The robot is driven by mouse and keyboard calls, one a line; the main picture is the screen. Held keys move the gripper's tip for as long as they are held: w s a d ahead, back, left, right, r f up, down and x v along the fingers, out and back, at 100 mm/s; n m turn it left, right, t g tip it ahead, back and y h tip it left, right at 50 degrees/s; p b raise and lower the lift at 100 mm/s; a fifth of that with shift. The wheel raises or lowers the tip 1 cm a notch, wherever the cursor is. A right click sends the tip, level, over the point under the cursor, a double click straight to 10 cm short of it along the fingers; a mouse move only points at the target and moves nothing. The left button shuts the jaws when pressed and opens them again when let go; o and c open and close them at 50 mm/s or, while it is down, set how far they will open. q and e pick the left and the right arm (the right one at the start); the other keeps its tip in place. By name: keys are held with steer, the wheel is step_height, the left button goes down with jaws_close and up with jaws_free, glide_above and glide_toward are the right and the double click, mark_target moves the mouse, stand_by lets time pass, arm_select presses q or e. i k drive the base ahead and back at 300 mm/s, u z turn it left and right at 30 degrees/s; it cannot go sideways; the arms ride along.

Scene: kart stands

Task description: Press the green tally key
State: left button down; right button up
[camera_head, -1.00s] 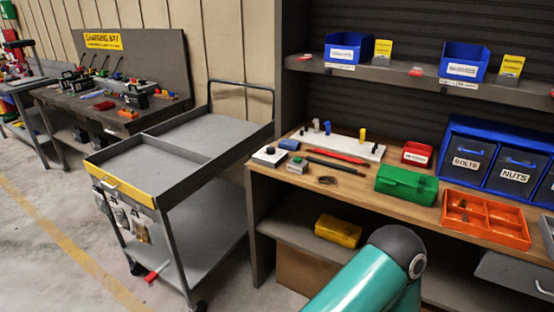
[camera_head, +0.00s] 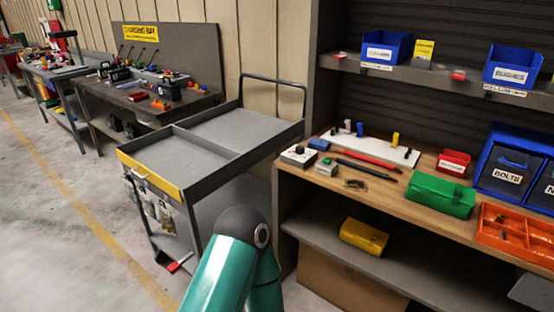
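A small pale box with a green top (camera_head: 327,167), which looks like the green tally key, sits near the front left of the wooden workbench (camera_head: 300,178). A similar box with a black knob (camera_head: 299,155) stands just left of it. Neither gripper shows in the head view. Only a teal link of one of my arms rises from the bottom edge, in front of the cart, apart from the key in the picture.
A grey cart (camera_head: 205,190) with a yellow front edge stands left of the workbench. A white board with pegs (camera_head: 370,147), red and black tools, a green case (camera_head: 440,195) and an orange tray (camera_head: 488,236) share the bench top. Open floor (camera_head: 60,240) lies at left.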

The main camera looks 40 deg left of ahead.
mark_target(327, 161)
steer(key=u, duration=0.35)
steer(key=i, duration=1.15)
steer(key=z, duration=0.15)
